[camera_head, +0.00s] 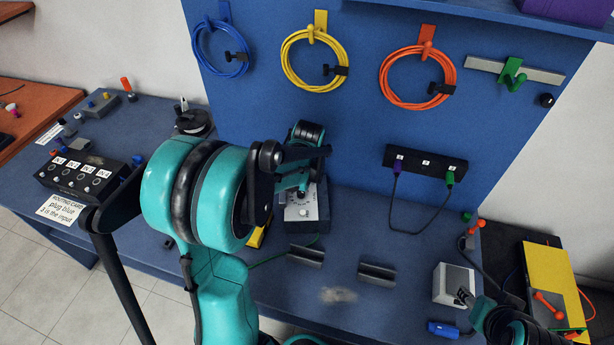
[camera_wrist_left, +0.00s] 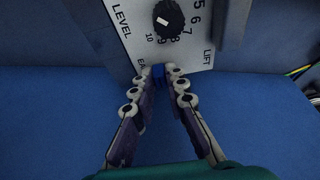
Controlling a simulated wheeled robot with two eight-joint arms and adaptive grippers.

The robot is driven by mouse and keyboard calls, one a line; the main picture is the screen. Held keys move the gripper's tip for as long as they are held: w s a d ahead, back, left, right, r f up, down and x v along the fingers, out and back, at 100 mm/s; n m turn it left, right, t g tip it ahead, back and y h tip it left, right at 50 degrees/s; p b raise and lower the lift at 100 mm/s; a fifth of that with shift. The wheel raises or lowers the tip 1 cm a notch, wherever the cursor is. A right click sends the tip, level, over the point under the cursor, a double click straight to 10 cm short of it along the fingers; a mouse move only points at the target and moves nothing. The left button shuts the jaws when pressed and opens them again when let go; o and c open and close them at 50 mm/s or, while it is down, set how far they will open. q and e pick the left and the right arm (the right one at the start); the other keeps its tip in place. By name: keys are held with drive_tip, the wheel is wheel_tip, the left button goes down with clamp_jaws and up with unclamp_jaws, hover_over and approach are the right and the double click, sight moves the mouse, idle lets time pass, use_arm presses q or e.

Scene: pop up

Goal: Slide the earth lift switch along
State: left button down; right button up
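The box with a white panel (camera_head: 300,212) stands on the bench against the blue backboard. In the left wrist view the white panel (camera_wrist_left: 192,57) carries a black dial (camera_wrist_left: 168,20), numbers, and the words LEVEL and LIFT. The earth lift switch (camera_wrist_left: 158,72) is a small blue piece at the panel's lower edge, partly hidden between my fingertips. My left gripper (camera_wrist_left: 157,76) has its two fingertips closed in on either side of it. In the head view my own arm hides this gripper's fingertips. My right gripper (camera_head: 465,297) is at the lower right, small and partly dark.
Two dark cradles (camera_head: 306,256) lie on the bench in front of the box. A grey-white box (camera_head: 453,285) stands near my right gripper. A black socket strip (camera_head: 426,165) with a hanging cable is on the backboard. Blue, yellow and orange (camera_head: 386,75) cable coils hang above.

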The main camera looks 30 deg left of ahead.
use_arm(q)
drive_tip(key=shift+a+r, duration=0.1)
drive_tip(key=shift+s+a, duration=0.4)
drive_tip(key=shift+a, duration=0.2)
drive_tip(key=shift+s+a, duration=0.4)
drive_tip(key=shift+a, duration=0.2)
drive_tip(key=c, duration=1.5)
unclamp_jaws()
